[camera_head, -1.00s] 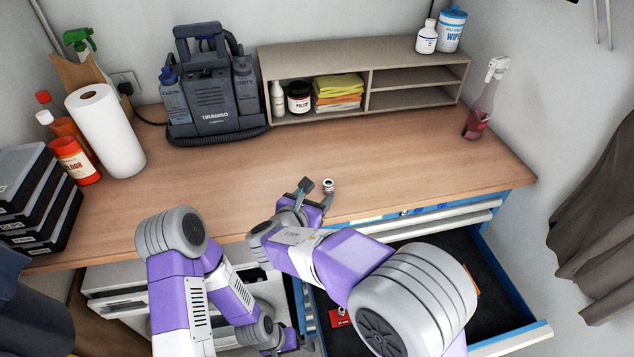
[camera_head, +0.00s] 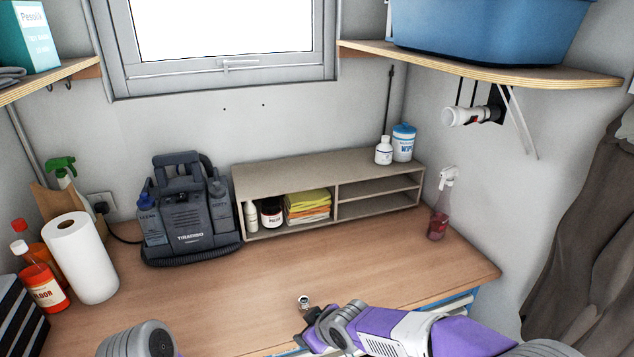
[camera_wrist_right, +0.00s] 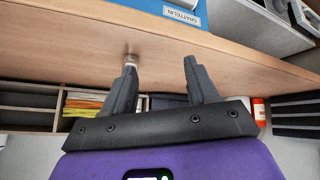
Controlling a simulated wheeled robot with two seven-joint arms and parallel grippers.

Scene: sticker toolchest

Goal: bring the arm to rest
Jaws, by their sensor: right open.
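My right gripper (camera_head: 308,328) is at the front edge of the wooden worktop, at the bottom middle of the head view. In the right wrist view its two dark fingers (camera_wrist_right: 160,68) stand apart with nothing held between them. A small silvery round piece (camera_head: 304,301) stands on the worktop (camera_head: 220,300) just beyond the right gripper. It also shows beside one fingertip in the right wrist view (camera_wrist_right: 131,58); whether they touch is unclear. Only part of my left arm shows at the bottom left of the head view; its gripper is out of sight.
A spray bottle (camera_head: 438,220) is at the right. A wall shelf (camera_head: 480,68) overhangs there. The worktop's middle is clear.

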